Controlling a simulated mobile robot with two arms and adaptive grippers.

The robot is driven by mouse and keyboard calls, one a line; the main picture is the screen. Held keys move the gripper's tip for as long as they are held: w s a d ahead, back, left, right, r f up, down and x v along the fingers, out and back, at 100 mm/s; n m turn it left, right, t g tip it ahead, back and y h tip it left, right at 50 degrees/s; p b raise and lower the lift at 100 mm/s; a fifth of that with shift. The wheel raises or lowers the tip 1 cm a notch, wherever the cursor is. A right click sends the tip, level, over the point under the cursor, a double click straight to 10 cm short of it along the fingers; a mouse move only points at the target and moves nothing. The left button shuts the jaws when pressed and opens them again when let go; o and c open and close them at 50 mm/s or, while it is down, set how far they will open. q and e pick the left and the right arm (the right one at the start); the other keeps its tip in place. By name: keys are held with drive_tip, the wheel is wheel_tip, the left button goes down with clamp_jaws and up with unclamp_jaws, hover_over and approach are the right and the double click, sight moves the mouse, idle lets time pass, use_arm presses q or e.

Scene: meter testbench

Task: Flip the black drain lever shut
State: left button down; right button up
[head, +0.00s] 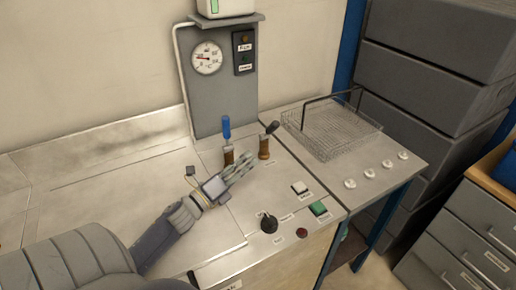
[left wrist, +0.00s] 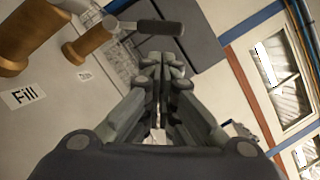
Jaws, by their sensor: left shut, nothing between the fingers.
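The black drain lever (head: 272,127) sits on top of the right brass valve (head: 264,148) and points up and to the right in the head view. In the left wrist view the black lever (left wrist: 160,27) lies just beyond my fingertips, with its brass valve (left wrist: 87,43) to the left. My left gripper (head: 248,163) is shut and empty, just in front of and below this valve. Its closed fingers fill the middle of the left wrist view (left wrist: 160,68). I see a gap between the fingertips and the lever in the head view. My right gripper is not in view.
A blue lever (head: 226,127) stands upright on the left brass valve (head: 228,155). A gauge panel (head: 221,85) rises behind. A wire basket (head: 333,130) stands at the right. A black knob (head: 268,223) and a green button (head: 319,209) are in front.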

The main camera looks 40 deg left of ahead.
sight(270, 131)
use_arm(q)
drive_tip(key=p+x, duration=0.2)
drive_tip(key=x, duration=0.7)
drive_tip(key=shift+w, duration=0.15)
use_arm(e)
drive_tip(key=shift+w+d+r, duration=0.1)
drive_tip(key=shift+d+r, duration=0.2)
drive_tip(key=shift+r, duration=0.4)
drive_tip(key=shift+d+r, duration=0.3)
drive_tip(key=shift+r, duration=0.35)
use_arm(q)
drive_tip(key=shift+r+p, duration=0.1)
drive_tip(key=shift+p, duration=0.25)
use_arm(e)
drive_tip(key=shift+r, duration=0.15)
use_arm(q)
drive_tip(key=shift+a+r+n+p, duration=0.1)
drive_tip(key=shift+r+n+p, duration=0.15)
drive_tip(key=shift+n+p, duration=0.25)
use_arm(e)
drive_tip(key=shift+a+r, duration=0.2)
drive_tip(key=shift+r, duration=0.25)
use_arm(q)
drive_tip(key=shift+r, duration=0.15)
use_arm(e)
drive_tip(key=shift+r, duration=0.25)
